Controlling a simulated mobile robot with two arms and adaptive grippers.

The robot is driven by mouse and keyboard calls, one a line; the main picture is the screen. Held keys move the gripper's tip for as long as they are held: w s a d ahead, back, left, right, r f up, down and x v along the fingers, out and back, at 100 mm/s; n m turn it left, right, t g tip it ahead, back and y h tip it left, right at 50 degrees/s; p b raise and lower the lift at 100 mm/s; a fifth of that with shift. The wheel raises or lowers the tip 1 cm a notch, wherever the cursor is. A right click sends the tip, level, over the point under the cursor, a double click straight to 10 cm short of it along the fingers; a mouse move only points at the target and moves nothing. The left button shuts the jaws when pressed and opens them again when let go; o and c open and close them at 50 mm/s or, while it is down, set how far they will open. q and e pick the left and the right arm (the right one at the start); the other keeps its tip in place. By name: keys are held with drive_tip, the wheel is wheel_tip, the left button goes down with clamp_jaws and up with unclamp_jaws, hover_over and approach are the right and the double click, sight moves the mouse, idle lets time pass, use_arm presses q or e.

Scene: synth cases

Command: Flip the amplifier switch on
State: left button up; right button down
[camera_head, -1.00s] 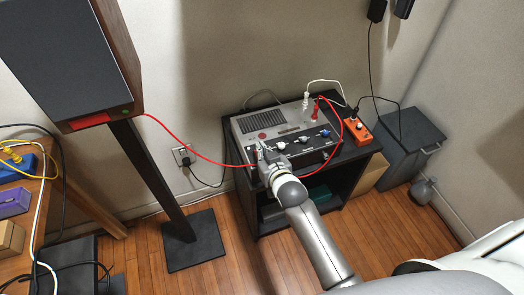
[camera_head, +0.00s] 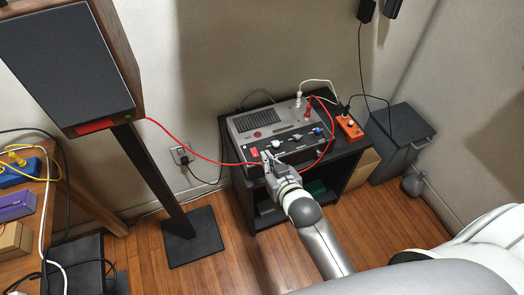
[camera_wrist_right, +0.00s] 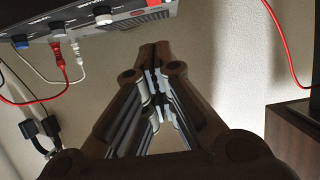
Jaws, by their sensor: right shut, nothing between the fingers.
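The grey amplifier (camera_head: 245,124) sits on a dark stand, with a sloped black front panel of knobs. A red switch (camera_head: 254,152) shows at the panel's left end; I cannot tell its position. My right gripper (camera_head: 267,157) is just right of the switch, in front of the panel, and looks apart from the switch. In the right wrist view its fingers (camera_wrist_right: 154,48) are together and empty. My left gripper is not in view.
A red cable (camera_head: 205,158) runs from the tall speaker (camera_head: 70,65) to the amplifier. An orange box (camera_head: 349,127) sits right of it on the stand (camera_head: 370,142). A grey bin (camera_head: 397,145) stands further right. Wooden floor lies open in front.

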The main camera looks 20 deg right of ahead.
drive_tip(key=shift+v, duration=0.95)
drive_tip(key=shift+f, duration=0.2)
drive_tip(key=s+f+n+g, duration=0.1)
drive_tip(key=s+f+g, duration=0.2)
drive_tip(key=s+f, duration=0.8)
drive_tip(key=s+f+g, duration=0.3)
drive_tip(key=f+g, duration=0.1)
drive_tip(key=f, duration=1.4)
drive_tip(key=s+d+f+g, duration=0.1)
drive_tip(key=s+f+g, duration=0.1)
drive_tip(key=s+f, duration=0.3)
drive_tip(key=s+d+f+g, duration=0.2)
drive_tip(key=s+f, duration=0.3)
drive_tip(key=s, duration=0.7)
drive_tip(key=s+d+f+n+g, duration=0.1)
drive_tip(key=s+d+f, duration=0.1)
drive_tip(key=s+f, duration=0.3)
drive_tip(key=s, duration=0.4)
drive_tip(key=shift+s+g, duration=0.2)
drive_tip(key=shift+g, duration=0.2)
